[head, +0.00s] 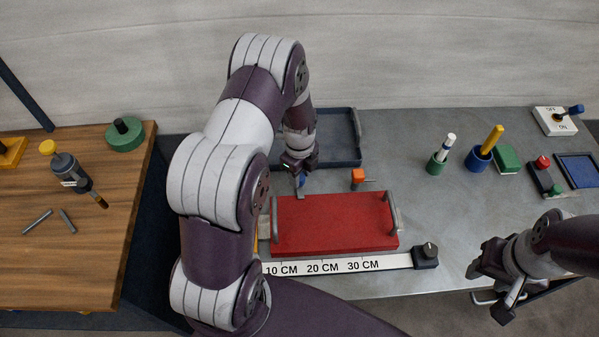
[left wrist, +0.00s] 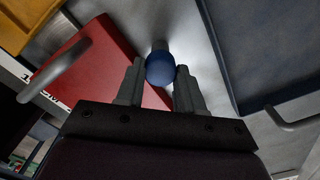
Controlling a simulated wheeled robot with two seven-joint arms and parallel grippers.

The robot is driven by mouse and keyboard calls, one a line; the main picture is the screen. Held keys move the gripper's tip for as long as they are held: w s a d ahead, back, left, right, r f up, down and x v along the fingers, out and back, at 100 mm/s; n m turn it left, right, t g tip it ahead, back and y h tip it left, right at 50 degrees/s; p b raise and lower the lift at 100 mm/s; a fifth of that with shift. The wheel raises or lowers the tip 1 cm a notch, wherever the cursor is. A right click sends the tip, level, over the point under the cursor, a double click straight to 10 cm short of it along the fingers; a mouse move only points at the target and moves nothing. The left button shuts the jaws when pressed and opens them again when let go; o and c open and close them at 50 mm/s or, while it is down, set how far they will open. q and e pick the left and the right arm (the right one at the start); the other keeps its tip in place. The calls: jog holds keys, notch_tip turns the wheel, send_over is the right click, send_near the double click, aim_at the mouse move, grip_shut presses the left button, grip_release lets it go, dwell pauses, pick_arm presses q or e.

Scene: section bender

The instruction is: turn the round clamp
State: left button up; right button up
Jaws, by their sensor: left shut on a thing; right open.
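A blue round knob (left wrist: 160,69), which looks like the round clamp, sits between the fingertips of my left gripper (left wrist: 160,75) in the left wrist view. The fingers are shut on its sides. A pale metal stem shows beyond it. In the head view my left gripper (head: 298,167) points down behind the red block (head: 335,222), with a bit of the blue knob (head: 302,181) showing beneath. My arm hides what lies to its left. My right gripper (head: 488,294) is open and empty at the grey table's front right edge.
A dark blue tray (head: 345,122) stands behind the knob, close by. A ruler (head: 340,265) with a black stop (head: 426,256) lies in front. Cups (head: 478,160) stand at the right. A wooden table (head: 70,265) is at the left.

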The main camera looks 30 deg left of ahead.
pick_arm(q)
jog(key=shift+m, duration=0.5)
jog(key=o, duration=1)
jog(key=shift+o, duration=0.2)
notch_tip(320, 180, up, 13)
jog(key=b, duration=0.2)
jog(key=shift+f, duration=0.1)
